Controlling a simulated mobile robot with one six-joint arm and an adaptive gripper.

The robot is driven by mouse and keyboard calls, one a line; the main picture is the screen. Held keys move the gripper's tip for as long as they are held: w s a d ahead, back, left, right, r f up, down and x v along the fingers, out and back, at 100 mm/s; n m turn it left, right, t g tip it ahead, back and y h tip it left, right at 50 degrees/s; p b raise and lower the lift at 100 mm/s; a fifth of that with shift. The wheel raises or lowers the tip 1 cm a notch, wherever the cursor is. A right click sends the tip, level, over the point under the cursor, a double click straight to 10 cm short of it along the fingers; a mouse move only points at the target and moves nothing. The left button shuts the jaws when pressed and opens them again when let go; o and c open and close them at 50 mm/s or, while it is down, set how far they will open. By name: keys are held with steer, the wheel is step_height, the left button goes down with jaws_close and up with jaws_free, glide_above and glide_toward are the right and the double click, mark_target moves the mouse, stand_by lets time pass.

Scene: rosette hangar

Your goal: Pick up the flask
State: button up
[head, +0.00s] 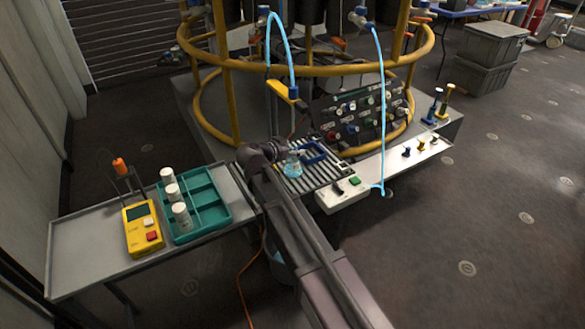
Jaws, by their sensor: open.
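The flask (292,167) is a small clear vessel with light blue liquid in its lower part. It stands upright on a grey slatted rack (325,174) in the middle of the head view. My gripper (287,151) is at the flask's upper left, close to its neck. It is open, but the fingers are small and dark here, and my wrist hides part of them. I cannot tell whether they touch the flask or are around its neck. A blue frame-like piece (314,153) lies just right of the flask.
A teal tray (215,222) with white bottles and a yellow meter (142,228) stand on the left bench (92,262). A white control box (340,193) adjoins the rack. A yellow ring frame (232,108), a valve panel (352,115) and a hanging blue hose (383,120) stand close behind.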

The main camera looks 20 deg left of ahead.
stand_by(0.5)
jaws_close()
steer(key=shift+r, duration=0.1)
steer(key=s+d+r+p, duration=0.1)
steer(key=s+r+p, duration=0.1)
steer(key=s, duration=0.6)
steer(key=s+d+r+p, duration=0.1)
steer(key=s+r+p, duration=0.1)
steer(key=s, duration=0.5)
steer(key=shift+s+d+r+p, duration=0.25)
steer(key=shift+s+r+p, duration=0.15)
steer(key=shift+p, duration=0.15)
steer(key=shift+r, duration=0.25)
stand_by(0.4)
steer(key=shift+r+p, duration=1.4)
steer(key=shift+p, duration=0.2)
